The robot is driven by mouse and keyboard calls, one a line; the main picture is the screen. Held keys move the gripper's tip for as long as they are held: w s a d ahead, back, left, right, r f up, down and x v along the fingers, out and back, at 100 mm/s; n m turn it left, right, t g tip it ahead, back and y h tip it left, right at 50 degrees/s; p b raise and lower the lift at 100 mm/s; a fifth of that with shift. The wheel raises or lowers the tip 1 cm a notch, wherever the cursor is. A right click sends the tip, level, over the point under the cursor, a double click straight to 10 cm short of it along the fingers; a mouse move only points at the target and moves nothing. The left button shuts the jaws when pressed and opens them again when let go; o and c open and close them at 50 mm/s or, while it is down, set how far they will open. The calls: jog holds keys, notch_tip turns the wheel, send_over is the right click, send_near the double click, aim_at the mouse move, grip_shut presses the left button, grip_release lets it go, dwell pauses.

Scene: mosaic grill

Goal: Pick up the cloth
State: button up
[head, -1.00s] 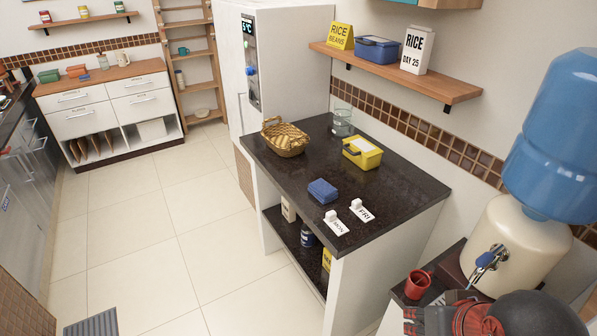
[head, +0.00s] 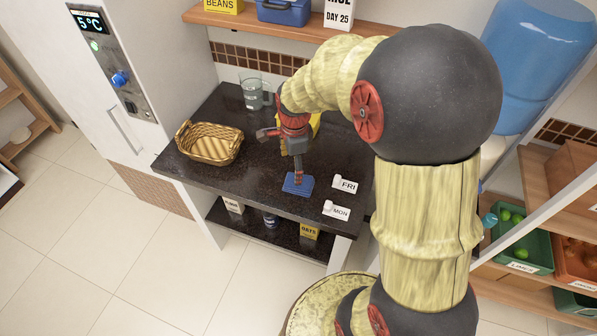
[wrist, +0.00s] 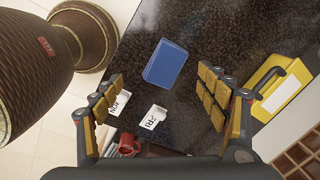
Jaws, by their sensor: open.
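The cloth, a flat blue folded piece (head: 298,184), lies on the dark countertop (head: 225,180) near its front edge. In the wrist view the blue cloth (wrist: 165,63) lies flat ahead of the fingertips, between the two lines of the fingers. My gripper (head: 281,157) is over the counter above the cloth, with one finger overlapping the cloth in the head view. In the wrist view my gripper (wrist: 158,82) has its padded fingers spread wide with nothing between them. I cannot tell how high the fingertips are above the cloth.
White FRI (head: 345,184) and MON (head: 336,210) tags lie right of the cloth. A wicker basket (head: 210,145) stands left and a glass jug (head: 252,92) behind. A yellow box (wrist: 283,90) is beside the right finger. A shelf (head: 235,24) hangs above.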

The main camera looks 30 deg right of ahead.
jog(key=d+f+m+p, duration=0.1)
jog(key=w+d+f+m, duration=0.1)
jog(key=f+m, duration=0.1)
jog(key=d+f+m+g+p, duration=0.1)
jog(key=m, duration=0.1)
jog(key=shift+w+f+p, duration=0.25)
jog(key=shift+f+p, duration=0.05)
notch_tip(320, 180, down, 4)
jog(key=shift+d+r+m, duration=0.15)
jog(key=shift+r+m, duration=0.1)
jog(key=shift+m, duration=0.25)
jog(key=shift+w+f+b, duration=0.2)
jog(key=shift+f+b, duration=0.1)
jog(key=shift+f, duration=2.35)
jog(key=shift+c, duration=0.8)
jog(key=c, duration=1)
jog(key=shift+r, duration=0.1)
